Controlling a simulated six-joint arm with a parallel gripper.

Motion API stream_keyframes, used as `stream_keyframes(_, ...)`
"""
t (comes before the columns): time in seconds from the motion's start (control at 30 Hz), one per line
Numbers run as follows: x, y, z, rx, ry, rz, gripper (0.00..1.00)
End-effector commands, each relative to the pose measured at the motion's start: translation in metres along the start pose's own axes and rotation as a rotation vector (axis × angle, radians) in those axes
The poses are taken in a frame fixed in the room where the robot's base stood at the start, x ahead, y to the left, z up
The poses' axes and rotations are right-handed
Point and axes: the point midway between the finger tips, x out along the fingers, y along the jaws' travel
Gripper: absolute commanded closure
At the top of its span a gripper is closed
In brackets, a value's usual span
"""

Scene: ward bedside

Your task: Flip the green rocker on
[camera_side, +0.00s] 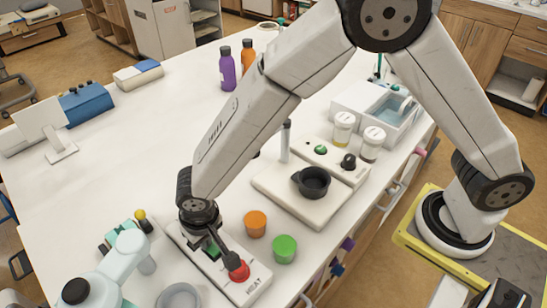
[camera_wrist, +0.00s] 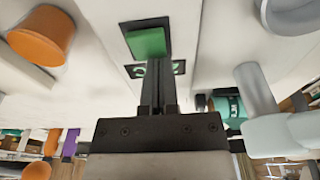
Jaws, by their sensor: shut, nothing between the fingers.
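The green rocker (camera_wrist: 147,42) sits in a black frame on a white switch panel, in the upper middle of the wrist view. In the side view the green rocker (camera_side: 213,252) shows only partly beside my gripper. My gripper (camera_side: 233,264) is shut and empty, low over the panel (camera_side: 256,288). In the wrist view the tips of my gripper (camera_wrist: 158,62) are just below the rocker, over a black label with green marks; I cannot tell whether they touch. A red round button (camera_side: 239,271) is on the same panel, by the fingertips in the side view. Which way the rocker is tipped is unclear.
An orange cup (camera_side: 255,223) and a green cup (camera_side: 284,249) stand right of the panel. A white plate unit with a black pan (camera_side: 312,181) is behind them. A pale microscope-like device (camera_side: 98,281) and a grey dish (camera_side: 179,297) are close on the left. The table's middle left is clear.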

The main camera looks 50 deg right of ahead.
Motion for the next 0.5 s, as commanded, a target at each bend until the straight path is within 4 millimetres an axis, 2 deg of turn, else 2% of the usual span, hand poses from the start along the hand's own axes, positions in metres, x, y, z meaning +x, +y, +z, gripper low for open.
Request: stream_keyframes(0.5,-0.005,0.0,0.011,-0.001,0.0,0.0,1.0)
